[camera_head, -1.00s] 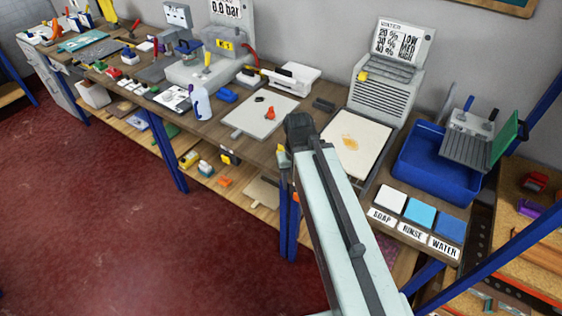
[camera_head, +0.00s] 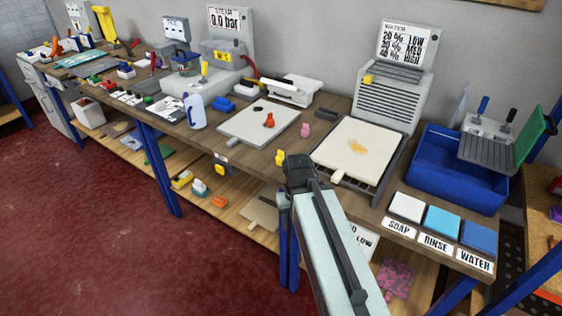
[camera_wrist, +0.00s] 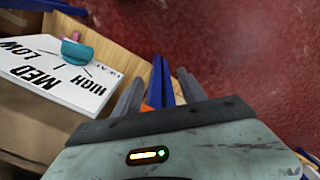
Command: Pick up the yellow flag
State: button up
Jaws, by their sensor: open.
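A small yellow piece (camera_head: 281,158) stands at the bench's front edge, just beyond and left of the end of my arm in the head view. It may be the yellow flag; its shape is too small to be sure. It does not show in the wrist view. My gripper (camera_wrist: 160,80) is open, with its dark fingers apart, in front of the bench. A blue bench leg (camera_wrist: 164,82) and a bit of orange show between or behind the fingers. I see nothing held. In the head view my arm's end hides most of the fingers.
The bench holds a pale board with a red piece (camera_head: 269,121), a pink piece (camera_head: 305,130), a cream plate (camera_head: 360,135) and a blue basin (camera_head: 437,180). Red floor (camera_head: 90,220) lies open at left.

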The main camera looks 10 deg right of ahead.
aim_at(280, 156)
jog(key=u, duration=4.2)
jog(key=k, duration=0.45)
jog(key=z, duration=1.1)
